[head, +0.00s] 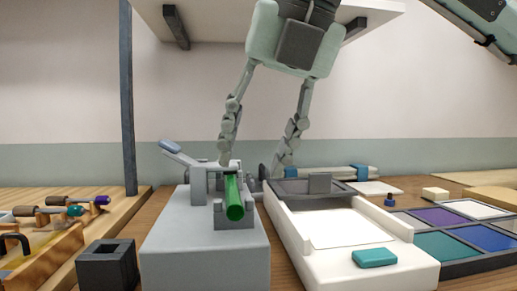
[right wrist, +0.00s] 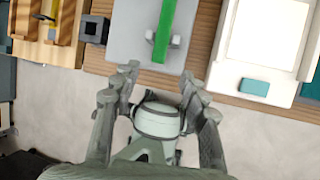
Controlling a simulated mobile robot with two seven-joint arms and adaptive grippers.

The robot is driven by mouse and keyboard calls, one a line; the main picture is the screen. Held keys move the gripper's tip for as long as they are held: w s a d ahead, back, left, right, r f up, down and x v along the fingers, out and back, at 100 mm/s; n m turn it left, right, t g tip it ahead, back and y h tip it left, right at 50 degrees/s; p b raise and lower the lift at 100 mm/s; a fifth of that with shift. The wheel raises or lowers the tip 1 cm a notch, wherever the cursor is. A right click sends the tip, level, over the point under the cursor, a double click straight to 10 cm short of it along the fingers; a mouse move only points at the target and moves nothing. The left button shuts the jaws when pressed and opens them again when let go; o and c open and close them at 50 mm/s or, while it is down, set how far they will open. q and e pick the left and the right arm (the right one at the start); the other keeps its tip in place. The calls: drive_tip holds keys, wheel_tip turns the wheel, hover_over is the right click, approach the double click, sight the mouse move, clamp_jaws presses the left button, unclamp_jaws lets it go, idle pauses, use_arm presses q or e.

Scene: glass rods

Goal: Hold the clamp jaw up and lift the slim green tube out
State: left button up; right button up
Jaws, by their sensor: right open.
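The slim green tube (head: 233,200) lies in a grey holder on a grey block (head: 205,250), its near end facing me; it also shows in the right wrist view (right wrist: 164,35). At the back of the block a clamp (head: 212,180) sits around the tube's far part, with a blue-tipped lever (head: 172,148) slanting up to the left. I cannot tell how far its jaw is raised. My left gripper is not in view.
A white tray (head: 424,247) with a teal block (head: 375,258) stands right of the block. A dark square holder (head: 108,265) and a wooden rack (head: 50,250) are at left. A dark post (head: 128,100) and an overhead shelf (head: 370,14) limit room behind. Colored compartments lie far right.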

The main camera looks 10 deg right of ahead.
sight(237, 203)
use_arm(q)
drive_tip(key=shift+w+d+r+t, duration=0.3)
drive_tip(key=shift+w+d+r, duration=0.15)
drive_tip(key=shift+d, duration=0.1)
use_arm(e)
drive_tip(key=x, duration=0.7)
drive_tip(key=shift+s+a+f, duration=0.1)
drive_tip(key=shift+a+f, duration=0.05)
drive_tip(key=shift+f, duration=0.1)
drive_tip(key=shift+c, duration=0.6)
